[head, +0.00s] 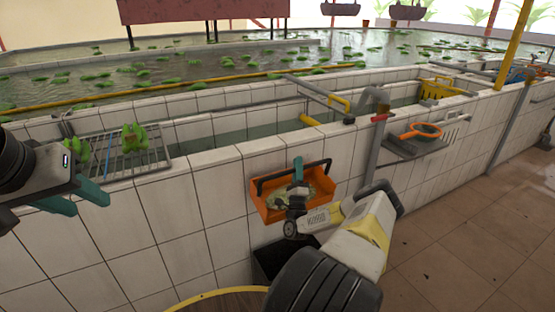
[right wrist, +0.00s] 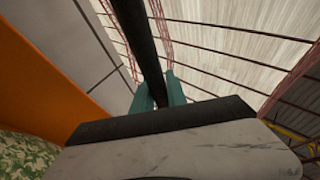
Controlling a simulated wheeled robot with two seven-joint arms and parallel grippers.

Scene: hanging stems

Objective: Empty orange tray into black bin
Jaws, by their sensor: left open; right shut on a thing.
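The orange tray (head: 264,208) is in front of the tiled wall in the head view, with a pale greenish load inside. Its black handle (head: 268,180) arches over it. My right gripper (head: 298,168) is shut on this handle. In the right wrist view, the teal fingertips (right wrist: 160,92) close around the black handle bar (right wrist: 142,40), with the orange tray wall (right wrist: 40,75) at left and speckled green contents (right wrist: 25,158) below. The black bin (head: 268,262) stands below the tray, partly hidden by my right arm. My left gripper (head: 78,196) is open and empty at far left.
A wire rack (head: 155,160) with green plants (head: 134,138) lies near my left gripper. An orange-rimmed tool (head: 428,130) rests on a grey shelf at right. The tiled floor (head: 470,215) at right is clear.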

